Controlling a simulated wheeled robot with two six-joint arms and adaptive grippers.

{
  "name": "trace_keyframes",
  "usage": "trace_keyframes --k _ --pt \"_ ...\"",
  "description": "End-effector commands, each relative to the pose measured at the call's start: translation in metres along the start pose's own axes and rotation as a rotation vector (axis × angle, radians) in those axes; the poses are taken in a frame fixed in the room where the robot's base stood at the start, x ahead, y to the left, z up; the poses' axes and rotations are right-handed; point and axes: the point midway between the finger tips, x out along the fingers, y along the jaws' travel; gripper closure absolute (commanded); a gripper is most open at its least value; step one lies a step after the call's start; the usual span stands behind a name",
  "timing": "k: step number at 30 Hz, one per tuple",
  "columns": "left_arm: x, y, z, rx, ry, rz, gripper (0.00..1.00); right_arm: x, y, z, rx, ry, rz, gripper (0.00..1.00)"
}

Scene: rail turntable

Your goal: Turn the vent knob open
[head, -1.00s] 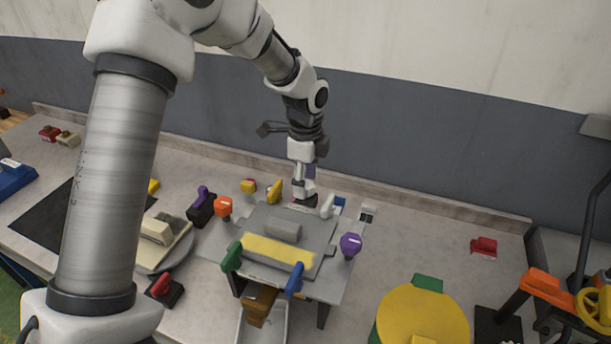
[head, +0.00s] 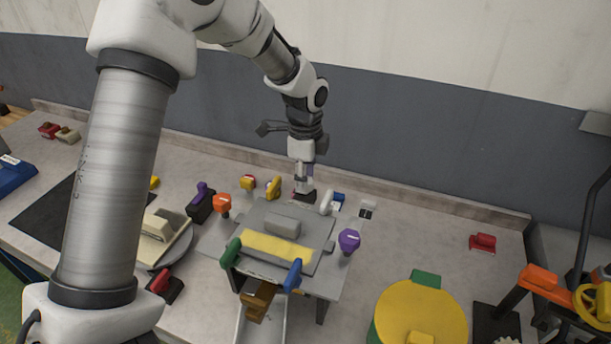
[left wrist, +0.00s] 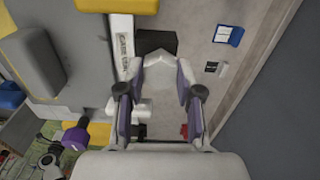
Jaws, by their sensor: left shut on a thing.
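My left gripper (head: 304,187) points down at the back edge of the grey fixture (head: 310,258). In the left wrist view the fingers of my left gripper (left wrist: 166,64) close in at a small pale piece by a black block (left wrist: 157,41). I take this to be the vent knob; the fingers hide most of it, so I cannot tell its angle. A white label plate with dark lettering (left wrist: 124,48) lies beside the block, too blurred to read. In the head view a dark red and black base (head: 304,198) shows under the fingertips. My right gripper is not in view.
An orange knob (head: 222,203) and a purple knob (head: 349,240) flank the fixture. A yellow round turntable (head: 418,318) is at front right.

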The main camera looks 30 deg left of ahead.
Motion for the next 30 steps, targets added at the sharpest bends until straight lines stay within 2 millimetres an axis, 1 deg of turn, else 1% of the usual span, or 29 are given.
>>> trace_keyframes --k 1,5,11,30 --pt "0.003 0.003 0.001 -0.015 -0.002 0.011 1.00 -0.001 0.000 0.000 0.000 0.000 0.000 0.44" --pt "0.002 0.003 0.001 -0.076 -0.003 0.013 1.00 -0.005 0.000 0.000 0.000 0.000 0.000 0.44" --pt "0.002 0.004 0.000 -0.222 -0.003 0.012 0.99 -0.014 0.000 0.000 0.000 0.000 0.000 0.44" --pt "0.003 0.005 0.000 -0.826 -0.009 0.013 0.99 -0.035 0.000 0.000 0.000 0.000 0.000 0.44"
